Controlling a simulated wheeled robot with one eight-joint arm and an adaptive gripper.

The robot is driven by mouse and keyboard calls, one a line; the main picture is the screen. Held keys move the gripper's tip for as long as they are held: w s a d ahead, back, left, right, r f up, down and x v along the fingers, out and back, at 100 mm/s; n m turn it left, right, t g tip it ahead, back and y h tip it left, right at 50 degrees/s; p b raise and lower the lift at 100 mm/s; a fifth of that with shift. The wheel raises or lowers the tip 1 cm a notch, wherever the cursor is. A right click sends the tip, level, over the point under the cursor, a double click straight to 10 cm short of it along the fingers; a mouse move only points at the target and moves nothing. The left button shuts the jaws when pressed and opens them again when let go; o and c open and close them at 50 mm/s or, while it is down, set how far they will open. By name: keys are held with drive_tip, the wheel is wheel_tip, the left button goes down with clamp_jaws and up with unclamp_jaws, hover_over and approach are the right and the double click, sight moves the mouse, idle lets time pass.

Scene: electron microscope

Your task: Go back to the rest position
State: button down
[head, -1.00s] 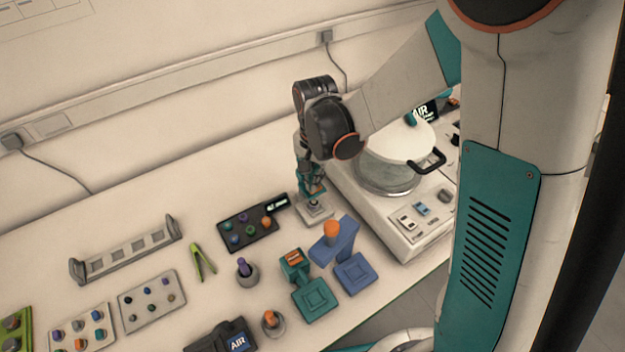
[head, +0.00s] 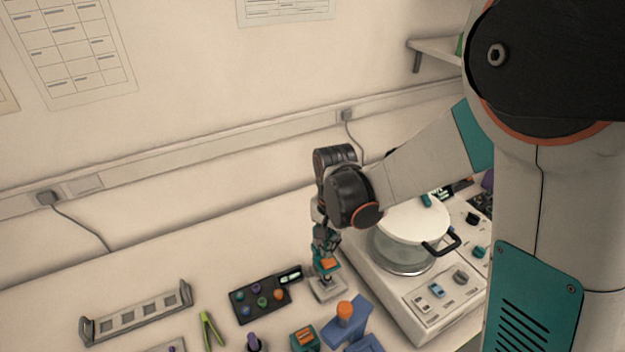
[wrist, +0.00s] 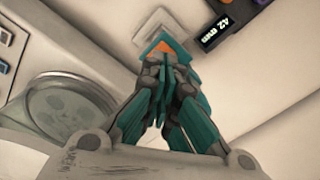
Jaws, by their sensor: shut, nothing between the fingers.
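My gripper (head: 326,250) hangs pointing down from my arm, just above a small grey stand (head: 327,289) on the bench. Its teal fingers (wrist: 165,75) are shut with nothing between them. A teal piece with an orange top (head: 329,264) sits on the stand right below the fingertips. In the wrist view this orange-topped piece (wrist: 160,47) lies just beyond the fingertips; whether they touch it I cannot tell.
Right of the gripper stands a white machine with a lidded glass chamber (head: 408,238) and a black handle. A dark tray with coloured knobs (head: 259,299) and a small display lies to the left. A blue stand with an orange knob (head: 346,318) is in front. The wall is behind.

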drive_tip(key=s+d+r+n+t, duration=0.3)
drive_tip(key=s+d+r, duration=0.2)
drive_tip(key=s+r, duration=0.2)
drive_tip(key=s+d+r+n+t, duration=0.4)
drive_tip(key=s+r, duration=0.4)
drive_tip(key=r, duration=0.2)
drive_tip(key=shift+s+d+r, duration=0.2)
drive_tip(key=shift+d+r, duration=0.05)
drive_tip(key=shift+d, duration=0.5)
idle(2.0)
